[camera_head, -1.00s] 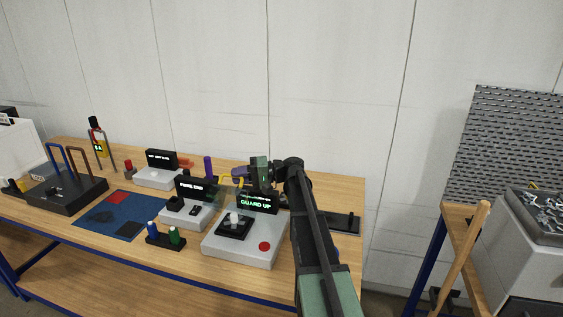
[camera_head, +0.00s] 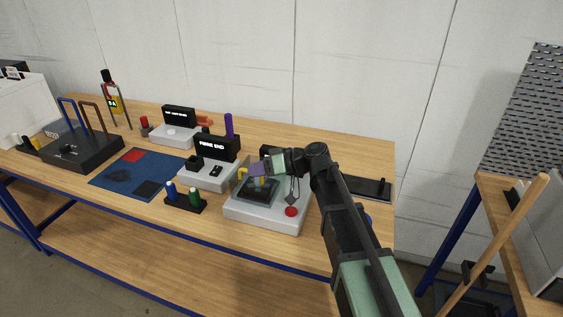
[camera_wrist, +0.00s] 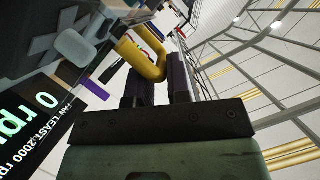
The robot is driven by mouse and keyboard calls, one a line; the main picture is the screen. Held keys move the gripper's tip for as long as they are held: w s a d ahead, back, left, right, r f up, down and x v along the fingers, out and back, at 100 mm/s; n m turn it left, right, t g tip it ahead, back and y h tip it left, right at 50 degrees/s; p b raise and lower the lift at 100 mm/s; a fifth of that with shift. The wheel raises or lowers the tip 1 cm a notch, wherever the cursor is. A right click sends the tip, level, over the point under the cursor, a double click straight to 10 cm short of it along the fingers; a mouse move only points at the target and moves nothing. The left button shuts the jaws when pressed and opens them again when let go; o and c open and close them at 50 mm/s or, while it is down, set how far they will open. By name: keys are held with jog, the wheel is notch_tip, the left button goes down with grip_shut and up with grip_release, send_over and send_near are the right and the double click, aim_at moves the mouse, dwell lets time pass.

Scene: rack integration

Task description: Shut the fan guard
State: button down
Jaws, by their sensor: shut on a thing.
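The fan station is a light grey box (camera_head: 249,215) on the bench, with a black fan mount on top and a red button (camera_head: 291,211) at its right. The fan guard (camera_head: 243,187) looks like a see-through cover over the fan mount; I cannot tell if it is fully down. Its yellow handle (camera_wrist: 143,56) is at the fingers in the wrist view. My gripper (camera_head: 258,170) is shut on that handle, above the fan mount. The station's display (camera_wrist: 38,125) reads 0 rpm in the wrist view; in the head view my arm mostly hides it.
A grey unit with a black display (camera_head: 217,148) stands just left of the station. A black holder with blue and green pegs (camera_head: 186,203) is at the front left. A blue mat (camera_head: 130,176) lies further left. A black tray (camera_head: 367,187) lies right of my arm.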

jog(key=shift+s+f, duration=0.2)
jog(key=c, duration=1.2)
grip_release()
jog(key=shift+s+r, duration=0.1)
jog(key=shift+r, duration=0.1)
jog(key=shift+o, duration=0.2)
jog(key=p+v, duration=0.3)
jog(key=v, duration=0.7)
jog(key=shift+d, duration=0.4)
